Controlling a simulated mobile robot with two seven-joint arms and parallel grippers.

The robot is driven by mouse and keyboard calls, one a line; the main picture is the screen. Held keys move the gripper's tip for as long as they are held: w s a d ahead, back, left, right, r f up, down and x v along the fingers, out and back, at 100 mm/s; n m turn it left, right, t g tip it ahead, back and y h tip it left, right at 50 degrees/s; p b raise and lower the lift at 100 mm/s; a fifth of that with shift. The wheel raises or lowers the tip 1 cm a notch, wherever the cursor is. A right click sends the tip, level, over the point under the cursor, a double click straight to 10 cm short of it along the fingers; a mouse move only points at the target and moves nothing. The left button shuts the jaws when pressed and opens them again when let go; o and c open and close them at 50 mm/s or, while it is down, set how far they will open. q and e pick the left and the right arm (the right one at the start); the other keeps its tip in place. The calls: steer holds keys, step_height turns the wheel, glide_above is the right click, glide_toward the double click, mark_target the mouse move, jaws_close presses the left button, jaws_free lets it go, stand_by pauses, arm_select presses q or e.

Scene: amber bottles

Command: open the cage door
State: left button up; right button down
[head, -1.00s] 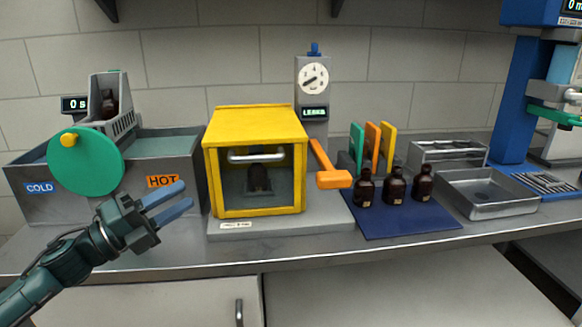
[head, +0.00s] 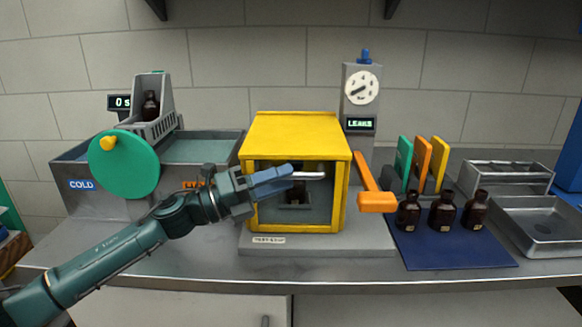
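The yellow cage (head: 297,133) stands on a grey base on the counter, its door facing me and looking shut. The door's pale bar handle (head: 312,176) runs across its upper part. My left gripper (head: 280,179) is in front of the door, its blue fingertips at the left end of the handle. I cannot tell whether the fingers are closed around the bar. A dark bottle (head: 294,192) shows inside the cage, partly hidden by the gripper and handle. My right gripper is not in view.
An orange lever (head: 376,201) sticks out at the cage's right. Several amber bottles (head: 441,211) stand on a blue mat (head: 455,252). A green disc (head: 123,165) and water baths (head: 203,147) are at the left. A gauge post (head: 361,89) reads LEAKS.

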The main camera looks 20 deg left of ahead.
arm_select(q)
steer(key=shift+x, duration=1.35)
steer(key=shift+c, duration=0.3)
jaws_close()
